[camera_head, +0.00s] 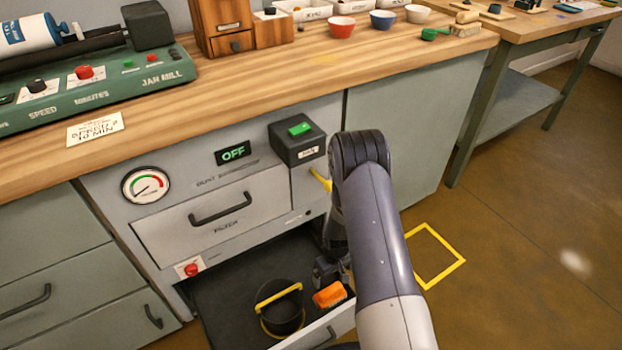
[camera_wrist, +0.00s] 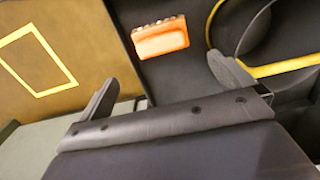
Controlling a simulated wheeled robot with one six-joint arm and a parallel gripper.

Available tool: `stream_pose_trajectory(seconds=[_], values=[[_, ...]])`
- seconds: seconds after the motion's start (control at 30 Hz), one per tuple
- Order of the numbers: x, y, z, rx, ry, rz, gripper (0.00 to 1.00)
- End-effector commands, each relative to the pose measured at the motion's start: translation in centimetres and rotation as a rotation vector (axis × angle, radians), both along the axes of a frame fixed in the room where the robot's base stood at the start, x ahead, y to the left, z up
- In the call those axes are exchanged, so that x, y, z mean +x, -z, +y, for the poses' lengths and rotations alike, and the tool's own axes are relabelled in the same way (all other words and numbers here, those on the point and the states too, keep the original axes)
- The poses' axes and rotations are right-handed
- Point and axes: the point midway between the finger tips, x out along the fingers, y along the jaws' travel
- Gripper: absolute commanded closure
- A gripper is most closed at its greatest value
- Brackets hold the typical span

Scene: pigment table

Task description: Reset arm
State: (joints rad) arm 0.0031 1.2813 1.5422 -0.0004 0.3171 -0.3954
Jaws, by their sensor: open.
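My arm reaches down over the open lower drawer (camera_head: 222,303) of the dust extractor cabinet. My gripper (camera_wrist: 165,85) is open in the wrist view, its two fingers apart with nothing between them.
The filter drawer (camera_head: 222,217) above is shut. A black box with a green switch (camera_head: 298,138) and a yellow lever (camera_head: 320,180) sit near my arm. The display (camera_head: 233,152) reads OFF. A yellow floor square (camera_head: 455,268) lies right, with bare floor around.

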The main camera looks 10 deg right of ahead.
Motion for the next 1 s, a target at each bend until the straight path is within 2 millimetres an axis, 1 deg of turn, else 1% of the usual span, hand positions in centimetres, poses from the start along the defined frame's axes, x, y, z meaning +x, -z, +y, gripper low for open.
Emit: stream_pose_trajectory(seconds=[0.03,0.17,0.5,0.6,0.63,0.67,0.7,0.73,0.83,1.0], values=[[-0.1,1.0,0.0,0.000,0.000,0.002,0.00],[-0.1,3.3,0.0,0.000,0.000,0.003,0.00],[-0.1,10.2,0.0,0.000,0.000,0.003,0.00],[-0.1,12.0,0.0,0.000,0.000,0.001,0.00],[-0.1,12.3,0.0,0.000,0.000,0.000,0.00],[0.0,11.0,0.0,-0.001,0.000,-0.001,0.00],[0.1,10.1,0.0,0.000,0.000,-0.002,0.00],[0.0,9.7,0.0,-0.001,0.000,-0.001,0.00],[0.0,8.7,0.0,0.000,0.000,-0.001,0.00],[0.0,7.8,0.0,0.000,0.000,0.000,0.00]])
